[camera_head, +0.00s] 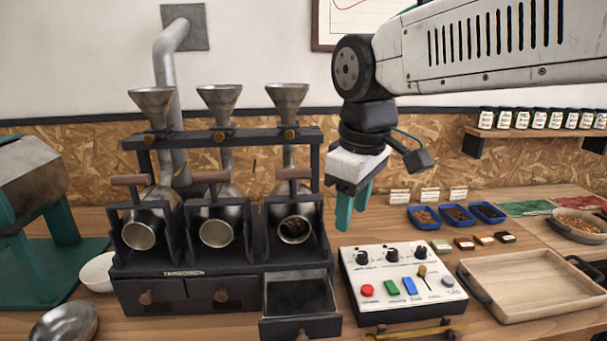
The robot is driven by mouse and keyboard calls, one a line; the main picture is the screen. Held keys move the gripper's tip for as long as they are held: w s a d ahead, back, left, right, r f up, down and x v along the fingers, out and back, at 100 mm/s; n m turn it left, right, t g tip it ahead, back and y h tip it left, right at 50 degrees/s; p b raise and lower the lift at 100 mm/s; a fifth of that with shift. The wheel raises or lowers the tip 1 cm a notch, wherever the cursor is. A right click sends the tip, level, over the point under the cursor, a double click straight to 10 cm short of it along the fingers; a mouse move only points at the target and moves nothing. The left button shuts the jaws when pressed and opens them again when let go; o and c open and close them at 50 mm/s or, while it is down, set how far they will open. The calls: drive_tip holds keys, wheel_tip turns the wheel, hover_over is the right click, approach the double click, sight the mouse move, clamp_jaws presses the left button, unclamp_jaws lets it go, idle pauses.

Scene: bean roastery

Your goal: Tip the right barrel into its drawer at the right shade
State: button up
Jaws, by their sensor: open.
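The roaster stands left of centre with three steel barrels, each under a funnel. The right barrel (295,229) faces forward and holds dark brown beans (295,224). The left barrel (139,235) and middle barrel (216,233) look empty inside. The right drawer (300,303) below is pulled out, and its dark inside looks empty. The right barrel's wooden handle (293,173) sits above it. My gripper (352,206) is open, with teal fingers pointing down, right of the right barrel and above the control box. It appears to hold nothing.
A white control box (400,260) with knobs, coloured buttons and a lever stands right of the roaster. Blue bean trays (425,226) stand behind it, with small colour blocks in front. A wooden tray (515,302) lies at right. A steel bowl (64,325) is front left.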

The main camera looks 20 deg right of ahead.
sight(296, 170)
drive_tip(key=w+r+n, duration=0.1)
drive_tip(key=w+n, duration=0.1)
drive_tip(key=w, duration=0.4)
drive_tip(key=w+a+r+n, duration=0.1)
drive_tip(key=w+r+n, duration=0.1)
drive_tip(key=w, duration=0.3)
drive_tip(key=w+a+r+n, duration=0.1)
drive_tip(key=w+n, duration=0.3)
drive_tip(key=w, duration=0.2)
drive_tip(key=shift+w+a+r, duration=0.15)
drive_tip(key=shift+w+r, duration=0.1)
drive_tip(key=shift+w, duration=0.1)
drive_tip(key=f, duration=0.4)
drive_tip(key=w+f, duration=0.1)
drive_tip(key=f, duration=0.1)
drive_tip(key=shift+w+d+f, duration=0.1)
drive_tip(key=shift+d+f, duration=0.1)
drive_tip(key=shift+f, duration=0.15)
drive_tip(key=shift+t, duration=0.3)
clamp_jaws()
